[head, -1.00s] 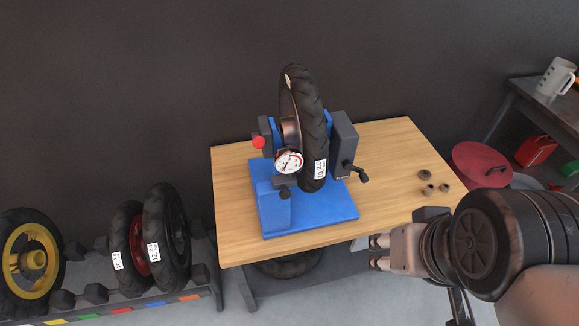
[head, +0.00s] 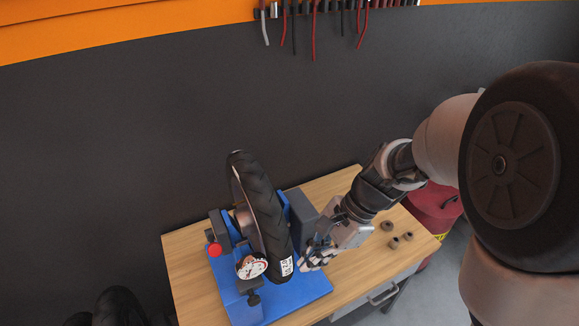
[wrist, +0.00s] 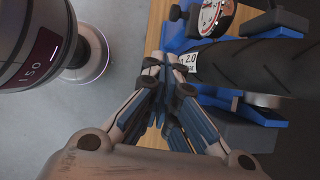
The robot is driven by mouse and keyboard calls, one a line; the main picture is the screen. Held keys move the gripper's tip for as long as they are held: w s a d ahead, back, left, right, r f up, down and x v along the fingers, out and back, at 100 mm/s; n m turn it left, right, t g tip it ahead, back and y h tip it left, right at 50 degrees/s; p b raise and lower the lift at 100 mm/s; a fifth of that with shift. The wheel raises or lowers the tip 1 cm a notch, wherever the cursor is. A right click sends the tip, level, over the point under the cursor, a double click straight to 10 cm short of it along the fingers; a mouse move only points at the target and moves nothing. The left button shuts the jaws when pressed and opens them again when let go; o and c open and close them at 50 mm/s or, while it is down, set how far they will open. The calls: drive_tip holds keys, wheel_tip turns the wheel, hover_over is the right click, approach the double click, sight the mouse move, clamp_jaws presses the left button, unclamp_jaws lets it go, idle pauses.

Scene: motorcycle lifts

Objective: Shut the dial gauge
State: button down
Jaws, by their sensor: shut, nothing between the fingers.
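The dial gauge (head: 251,267) has a round white face and sits on the blue stand (head: 312,284), at the front left of the tyre (head: 262,215). It also shows at the top of the wrist view (wrist: 210,16). A small dark knob is below it. My gripper (head: 308,265) is shut and empty, at the right of the tyre and near its label. In the wrist view my fingertips (wrist: 160,66) are together beside the white label, below and left of the gauge. The gauge is apart from my fingers, with the tyre between them in the head view.
The wooden table (head: 190,250) carries the stand. A red round container (head: 436,203) stands beyond the table's right edge. Tools hang from the orange wall rail. A grey block (head: 302,212) is beside the tyre.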

sight(256, 301)
drive_tip(key=s+a+f+m+b, duration=0.1)
drive_tip(key=s+a+f+b, duration=0.1)
drive_tip(key=a+f+b, duration=0.3)
drive_tip(key=a+f, duration=0.3)
drive_tip(key=f, duration=0.3)
drive_tip(key=shift+a+f+y, duration=0.2)
drive_tip(key=shift+a+y, duration=0.1)
drive_tip(key=shift+a, duration=0.05)
drive_tip(key=shift+s+a, duration=0.1)
drive_tip(key=shift+s, duration=0.05)
drive_tip(key=s+a, duration=0.2)
drive_tip(key=a, duration=0.1)
drive_tip(key=shift+w+d+r, duration=0.1)
